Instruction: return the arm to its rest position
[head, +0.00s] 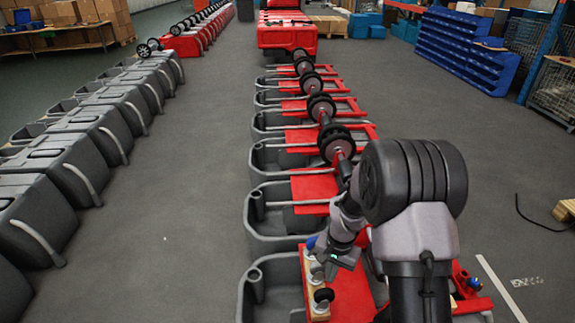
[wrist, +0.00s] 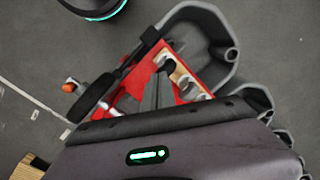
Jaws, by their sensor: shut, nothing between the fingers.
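My gripper (head: 331,268) hangs at the end of my folded arm at the lower right of the head view, above the nearest tank (head: 272,285) and its red plate (head: 348,292). In the wrist view the fingers of my gripper (wrist: 158,90) are together, with nothing held between them. They point toward a wooden block (wrist: 182,76) with silver fittings on the red plate. This wooden block (head: 313,285) also shows in the head view, just left of and below my gripper. I cannot tell the exact gap between fingers and block.
A row of grey tanks with red plates and black wheels (head: 335,142) runs away ahead. Another row of dark tanks (head: 100,125) stands left, with a clear floor aisle between. Blue bins (head: 465,45) and shelving stand at the far right. A pallet (head: 566,208) lies at the right edge.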

